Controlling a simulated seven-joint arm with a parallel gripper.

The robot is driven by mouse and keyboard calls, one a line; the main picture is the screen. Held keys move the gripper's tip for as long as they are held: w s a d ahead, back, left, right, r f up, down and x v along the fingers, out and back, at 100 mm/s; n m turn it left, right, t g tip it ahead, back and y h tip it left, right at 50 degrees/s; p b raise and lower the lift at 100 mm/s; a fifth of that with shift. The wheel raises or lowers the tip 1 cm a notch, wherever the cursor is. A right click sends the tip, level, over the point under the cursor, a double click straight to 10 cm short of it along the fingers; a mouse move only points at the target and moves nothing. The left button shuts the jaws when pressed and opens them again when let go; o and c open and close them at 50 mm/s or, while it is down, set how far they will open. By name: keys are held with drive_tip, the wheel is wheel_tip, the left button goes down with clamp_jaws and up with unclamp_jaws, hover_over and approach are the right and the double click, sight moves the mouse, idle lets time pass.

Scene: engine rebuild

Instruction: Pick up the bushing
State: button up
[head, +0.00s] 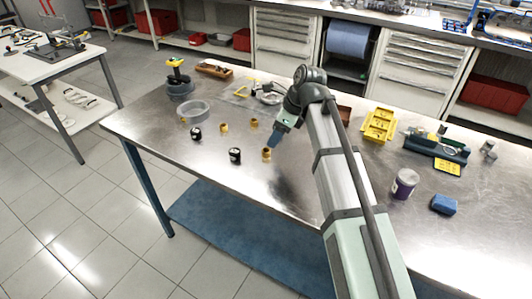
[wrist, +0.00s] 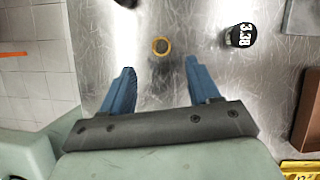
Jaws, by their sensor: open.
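Several small brass-coloured bushings stand on the steel table in the head view: one at the front (head: 267,154), one behind it (head: 254,123) and one to the left (head: 223,127). My gripper (head: 276,138) is above the table, close to the front bushing. In the wrist view, my gripper (wrist: 160,66) is open with blue fingers wide apart and nothing between them. A brass bushing (wrist: 161,46), seen from above as a ring, lies just beyond the fingertips, centred between them. I cannot tell for sure which of the bushings this is.
Black cylinders with white marks stand near the bushings (head: 235,155) (head: 196,133); one shows in the wrist view (wrist: 240,35). A clear bowl (head: 193,112) is at left. A yellow tray (head: 378,125), a purple-and-white can (head: 404,184) and a blue block (head: 444,204) are at right.

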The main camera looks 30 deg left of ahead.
sight(266, 150)
drive_tip(key=shift+x, duration=3.85)
drive_tip(key=shift+c, duration=0.2)
clamp_jaws()
